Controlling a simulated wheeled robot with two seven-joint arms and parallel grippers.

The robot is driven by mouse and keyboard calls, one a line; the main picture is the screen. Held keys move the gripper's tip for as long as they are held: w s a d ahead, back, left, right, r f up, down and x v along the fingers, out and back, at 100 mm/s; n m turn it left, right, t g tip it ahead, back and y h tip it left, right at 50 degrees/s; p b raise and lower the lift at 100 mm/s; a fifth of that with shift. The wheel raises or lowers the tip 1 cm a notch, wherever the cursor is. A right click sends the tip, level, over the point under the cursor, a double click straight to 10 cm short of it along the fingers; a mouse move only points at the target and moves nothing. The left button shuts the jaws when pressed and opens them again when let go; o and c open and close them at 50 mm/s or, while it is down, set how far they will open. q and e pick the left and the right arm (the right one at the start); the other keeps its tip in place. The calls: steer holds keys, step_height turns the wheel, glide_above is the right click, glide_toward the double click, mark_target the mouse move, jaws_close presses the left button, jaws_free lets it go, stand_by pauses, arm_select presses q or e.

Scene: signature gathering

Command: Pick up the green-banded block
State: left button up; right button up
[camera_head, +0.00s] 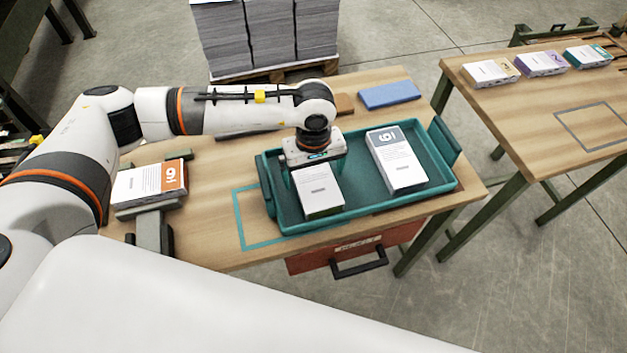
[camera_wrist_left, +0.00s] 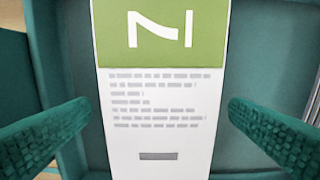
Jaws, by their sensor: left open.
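The green-banded block (camera_head: 320,198) lies in the left part of a teal tray (camera_head: 370,207) in the head view. In the left wrist view the block (camera_wrist_left: 155,100) shows its green band with a white mark at the top, above a white face with grey text lines. My left gripper (camera_head: 315,172) is directly over it, pointing down. Its two teal fingers are open, one on each side of the block, with visible gaps in the left wrist view. In the head view the gripper hides the block's banded end. My right gripper is not in view.
A grey-banded block (camera_head: 398,162) lies in the right of the tray. An orange-banded block (camera_head: 150,184) rests on a stand at the left. A blue pad (camera_head: 389,94) lies behind the tray. A second table (camera_head: 540,115) at the right holds several banded blocks.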

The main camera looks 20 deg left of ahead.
arm_select(q)
steer(key=shift+f, duration=0.55)
steer(key=shift+r, duration=0.15)
steer(key=c, duration=1.2)
steer(key=shift+o, duration=0.2)
